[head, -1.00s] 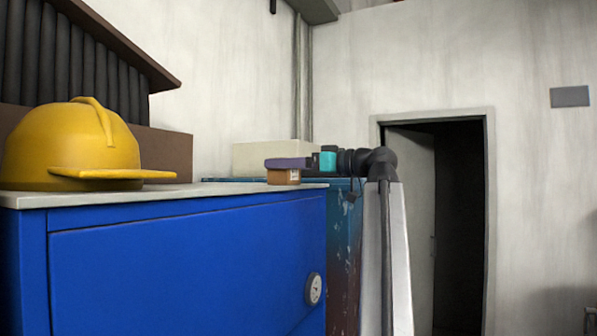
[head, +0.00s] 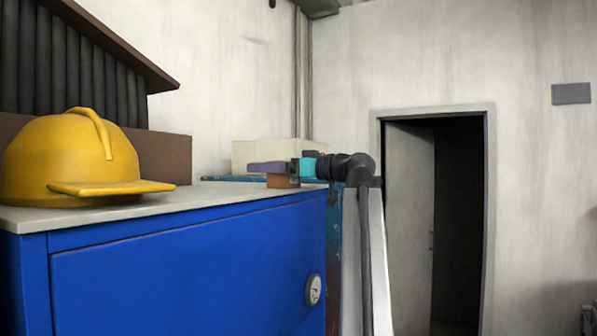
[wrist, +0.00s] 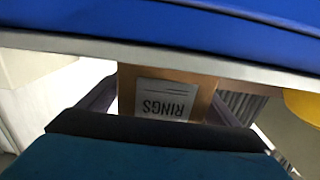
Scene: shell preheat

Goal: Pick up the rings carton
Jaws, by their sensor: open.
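The rings carton (head: 284,182) is a small brown box near the right end of the blue cabinet's pale top. In the wrist view the carton (wrist: 124,92) shows a pale label reading RINGS upside down. My gripper (head: 266,167) is open, its dark purple fingers level with the upper part of the carton and reaching past it to the left. In the wrist view my gripper (wrist: 163,104) has one finger on each side of the carton. I cannot tell whether the fingers touch it. The gripper body hides part of the carton there.
A yellow hard hat (head: 75,160) sits on the left of the blue cabinet (head: 180,265), far from the carton. A cream box (head: 262,153) stands behind my gripper. The top (head: 215,190) between hat and carton is clear. An open doorway (head: 458,220) is at right.

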